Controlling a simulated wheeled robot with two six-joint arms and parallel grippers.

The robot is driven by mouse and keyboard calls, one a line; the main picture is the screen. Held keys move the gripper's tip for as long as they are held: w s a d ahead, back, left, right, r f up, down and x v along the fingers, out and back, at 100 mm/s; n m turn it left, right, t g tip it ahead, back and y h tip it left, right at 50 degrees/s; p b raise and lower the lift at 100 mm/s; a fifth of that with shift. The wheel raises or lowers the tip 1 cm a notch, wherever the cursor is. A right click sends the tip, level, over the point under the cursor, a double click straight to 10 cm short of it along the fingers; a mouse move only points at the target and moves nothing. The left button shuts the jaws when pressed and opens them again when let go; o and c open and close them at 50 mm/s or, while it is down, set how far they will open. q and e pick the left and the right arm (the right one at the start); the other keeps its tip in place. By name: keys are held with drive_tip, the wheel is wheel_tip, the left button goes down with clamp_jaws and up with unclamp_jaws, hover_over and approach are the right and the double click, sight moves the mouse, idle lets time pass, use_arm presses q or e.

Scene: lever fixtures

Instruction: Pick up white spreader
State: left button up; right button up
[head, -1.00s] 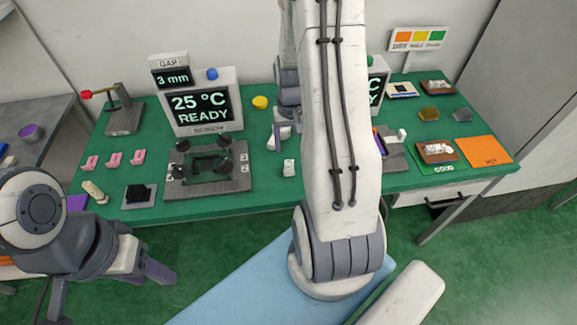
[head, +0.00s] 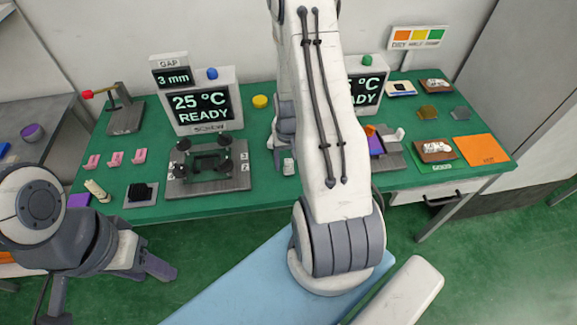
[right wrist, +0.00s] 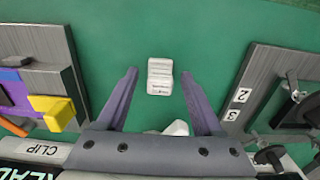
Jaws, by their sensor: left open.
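A small white ribbed piece with a printed label, which looks like the white spreader (right wrist: 160,76), lies on the green table in the right wrist view. In the head view the small white piece (head: 289,167) lies right of the black-clamped plate, close to my right arm. My right gripper (right wrist: 160,73) is open, its two grey fingers apart on either side of the piece in the picture; touch cannot be told. In the head view my arm mostly hides that gripper. My left gripper (head: 115,288) is open and empty, in front of the table's left end.
A grey plate with black clamps (head: 208,181) stands left of the piece. A grey fixture with purple and yellow parts (right wrist: 37,75) is on its other side. Bare green table surrounds the piece.

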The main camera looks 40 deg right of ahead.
sight(288, 160)
clamp_jaws()
drive_tip(key=shift+r, duration=0.1)
drive_tip(key=shift+r, duration=0.45)
wheel_tip(288, 160, up, 3)
drive_tip(key=shift+w+f+b, duration=0.1)
drive_tip(key=shift+f+b, duration=0.1)
drive_tip(key=shift+b, duration=0.2)
drive_tip(key=s+d+r+b, duration=0.1)
drive_tip(key=s+d+r, duration=0.6)
drive_tip(key=s+d, duration=0.1)
drive_tip(key=shift+d+r+b, duration=0.2)
drive_tip(key=shift+d+b, duration=0.15)
drive_tip(key=shift+d, duration=0.05)
